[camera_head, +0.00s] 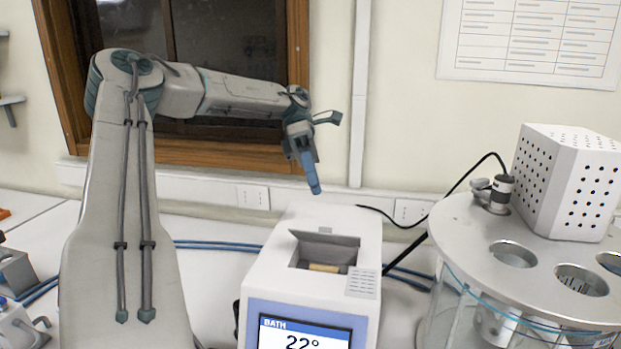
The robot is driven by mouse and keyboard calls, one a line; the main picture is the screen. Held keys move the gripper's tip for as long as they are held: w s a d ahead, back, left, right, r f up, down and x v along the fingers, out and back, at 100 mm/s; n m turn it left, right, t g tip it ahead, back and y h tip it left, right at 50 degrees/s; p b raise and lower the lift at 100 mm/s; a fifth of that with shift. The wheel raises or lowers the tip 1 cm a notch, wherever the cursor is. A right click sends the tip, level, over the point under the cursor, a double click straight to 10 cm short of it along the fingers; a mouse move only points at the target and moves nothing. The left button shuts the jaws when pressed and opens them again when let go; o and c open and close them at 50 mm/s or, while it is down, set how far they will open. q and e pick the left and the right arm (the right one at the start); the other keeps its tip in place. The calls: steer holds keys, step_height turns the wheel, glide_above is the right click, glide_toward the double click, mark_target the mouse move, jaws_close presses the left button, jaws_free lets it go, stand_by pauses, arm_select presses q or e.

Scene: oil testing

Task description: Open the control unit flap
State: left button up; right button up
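The control unit (277,265) is a white box with a lit screen (303,335) that reads BATH and 22°. Its top has a rectangular recess with a small beige piece (324,268) inside. A grey strip (326,238) runs along the recess's back edge; I cannot tell whether it is the flap standing open. My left gripper (314,187) points down with blue fingers, above the back of the unit and apart from it. The fingers overlap from this side, so their opening is hidden; nothing shows held. My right gripper is not in view.
A round metal-topped bath (463,226) with round holes stands at the right, with a white perforated box (570,185) on it. Blue tubes (215,245) and black cables run behind the unit. A window (225,45) and wall are behind.

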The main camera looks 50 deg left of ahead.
arm_select(q)
steer(key=shift+v, duration=1.15)
steer(key=shift+f, duration=0.1)
